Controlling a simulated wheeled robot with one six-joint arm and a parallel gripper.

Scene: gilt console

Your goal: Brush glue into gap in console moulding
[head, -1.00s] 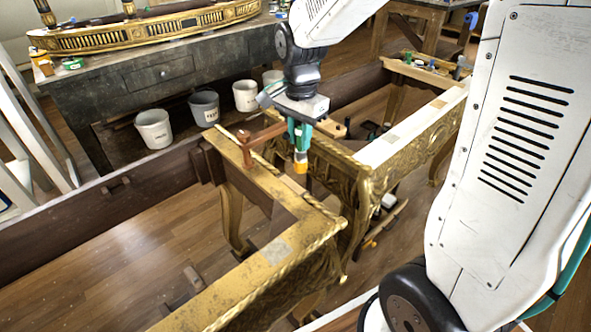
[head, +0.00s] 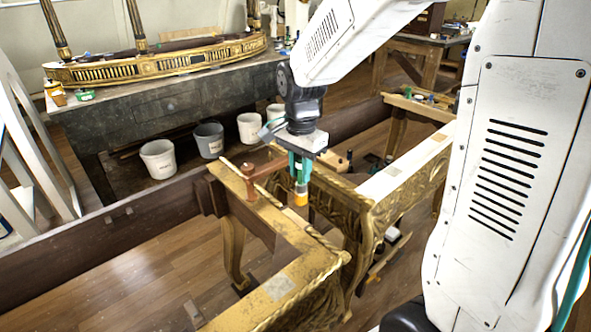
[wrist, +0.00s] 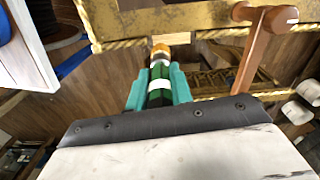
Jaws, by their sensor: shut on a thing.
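The gilt console (head: 285,265) stands in front of me, its gold top rail and rope-like moulding edge in the head view; the rail also crosses the top of the wrist view (wrist: 180,18). My gripper (head: 300,180) hangs beside the console's moulded edge, fingers down. Its teal fingers are shut on a brush (wrist: 160,82) with a dark green handle, a white band and an orange-yellow tip. The brush tip (head: 300,198) points down near the moulding in the head view. I cannot tell whether it touches.
A second gilt piece (head: 400,180) stands to the right. Several buckets (head: 158,158) stand under the back workbench (head: 160,105).

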